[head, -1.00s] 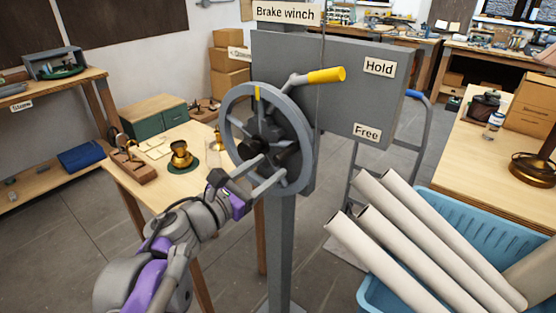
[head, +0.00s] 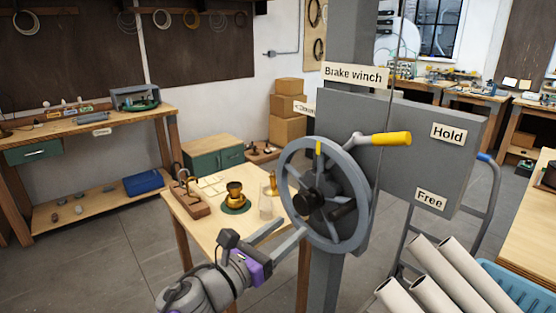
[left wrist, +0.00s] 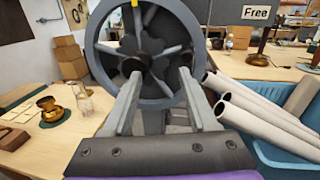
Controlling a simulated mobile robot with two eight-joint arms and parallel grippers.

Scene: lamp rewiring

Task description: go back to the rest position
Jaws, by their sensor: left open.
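The brake winch stands at centre right in the head view, with a grey handwheel (head: 366,222) on a grey panel (head: 425,120). The wheel has a dark hub and a dark knob (head: 343,208). A lever with a yellow grip (head: 385,139) points right, above the wheel, between the Hold label (head: 448,133) and the wheel. My left gripper (head: 294,228) is open and empty, its fingers pointing at the wheel's lower left. In the left wrist view both fingers (left wrist: 160,75) are spread, with the wheel (left wrist: 100,50) behind them. My right gripper is not in view.
A small wooden table (head: 215,230) with brass parts stands left of the wheel, close to my left arm. A blue crate (head: 515,290) with several pale tubes (head: 450,280) is at lower right. A workbench (head: 70,130) stands at the far left. Grey floor lies open between.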

